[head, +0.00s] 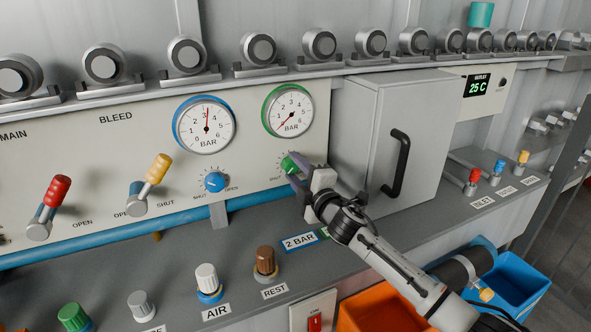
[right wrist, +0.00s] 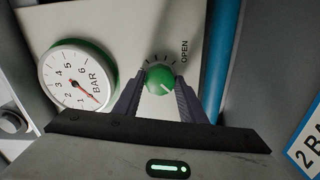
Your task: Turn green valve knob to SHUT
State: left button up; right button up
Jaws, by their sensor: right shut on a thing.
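The green valve knob (head: 288,164) is on the panel below the green-rimmed gauge (head: 288,110). My right gripper (head: 295,173) is at the knob and partly covers it. In the right wrist view the knob (right wrist: 160,80) sits between the two fingertips, which are shut on its sides. A white pointer line on the knob points to the lower right there. The word OPEN (right wrist: 185,51) shows beside the knob's scale marks; the SHUT label is not readable in that view. The green-rimmed gauge's red needle points to the lower left in the head view. My left gripper is not in view.
A blue knob (head: 215,182) sits left under the blue-rimmed gauge (head: 204,124). Red (head: 55,192) and yellow (head: 158,168) levers stand further left. A grey cabinet with a black handle (head: 397,163) juts out right of the knob. A blue pipe (head: 110,239) runs below the panel.

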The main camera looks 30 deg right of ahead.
jog(key=o, duration=1)
jog(key=s, duration=1)
jog(key=shift+s+a+b, duration=0.2)
jog(key=shift+a+b, duration=0.1)
jog(key=shift+b, duration=0.05)
